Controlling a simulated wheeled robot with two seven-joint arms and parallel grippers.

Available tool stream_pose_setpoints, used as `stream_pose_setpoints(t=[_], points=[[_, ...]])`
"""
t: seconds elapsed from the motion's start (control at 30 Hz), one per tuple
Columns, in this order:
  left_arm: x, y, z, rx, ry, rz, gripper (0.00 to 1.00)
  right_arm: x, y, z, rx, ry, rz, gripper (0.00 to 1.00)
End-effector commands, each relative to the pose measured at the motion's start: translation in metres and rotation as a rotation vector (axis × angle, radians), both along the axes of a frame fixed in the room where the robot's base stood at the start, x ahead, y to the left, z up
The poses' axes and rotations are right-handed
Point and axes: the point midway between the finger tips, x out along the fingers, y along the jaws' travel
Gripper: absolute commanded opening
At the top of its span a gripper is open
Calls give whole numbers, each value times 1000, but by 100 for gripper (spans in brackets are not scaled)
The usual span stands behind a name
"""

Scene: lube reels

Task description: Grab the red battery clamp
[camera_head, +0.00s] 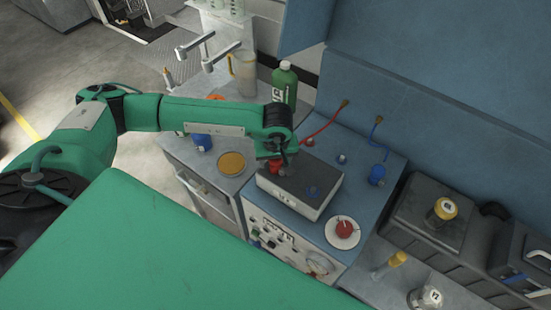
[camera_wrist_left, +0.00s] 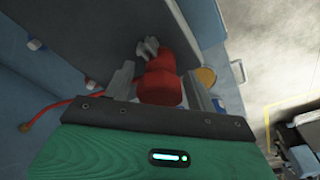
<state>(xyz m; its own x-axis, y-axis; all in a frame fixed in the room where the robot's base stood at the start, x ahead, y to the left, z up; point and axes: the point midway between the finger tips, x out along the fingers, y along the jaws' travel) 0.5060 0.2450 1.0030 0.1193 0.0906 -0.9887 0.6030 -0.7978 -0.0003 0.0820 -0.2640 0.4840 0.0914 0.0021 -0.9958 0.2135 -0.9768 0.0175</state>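The red battery clamp (camera_wrist_left: 160,82) stands between the two fingers of my left gripper in the left wrist view. It has a red body and a grey metal jaw at its far end. The left gripper (camera_wrist_left: 160,88) is open around it, one finger on each side, with little room between. In the head view the left gripper (camera_head: 278,156) is over the left back part of a grey box, and only a bit of the red clamp (camera_head: 275,166) shows below it. Whether the fingers touch the clamp is hard to see. My right gripper is not in view.
The grey box (camera_head: 318,205) stands on a blue bench unit with a blue piece on its top. A red cable (camera_head: 325,127) and a blue cable (camera_head: 377,130) lie behind. A green bottle (camera_head: 285,84) and a clear jug (camera_head: 243,72) stand left; a red knob (camera_head: 344,228) is at front right.

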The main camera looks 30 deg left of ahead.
Motion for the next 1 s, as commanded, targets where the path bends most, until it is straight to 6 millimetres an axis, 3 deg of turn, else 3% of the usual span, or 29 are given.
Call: stream_pose_setpoints(t=[0.03, 0.2, 0.67, 0.87, 1.0], points=[[0, 0, 0, 0, 0, 0, 46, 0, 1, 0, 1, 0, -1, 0], [0, 0, 0, 0, 0, 0, 15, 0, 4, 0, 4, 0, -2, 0], [1, 0, 11, -2, -1, 0, 14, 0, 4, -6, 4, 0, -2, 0], [2, 0, 46, -2, -6, -1, 14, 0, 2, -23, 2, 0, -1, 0], [1, -1, 86, -2, -9, -3, 14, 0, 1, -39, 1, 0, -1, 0]])
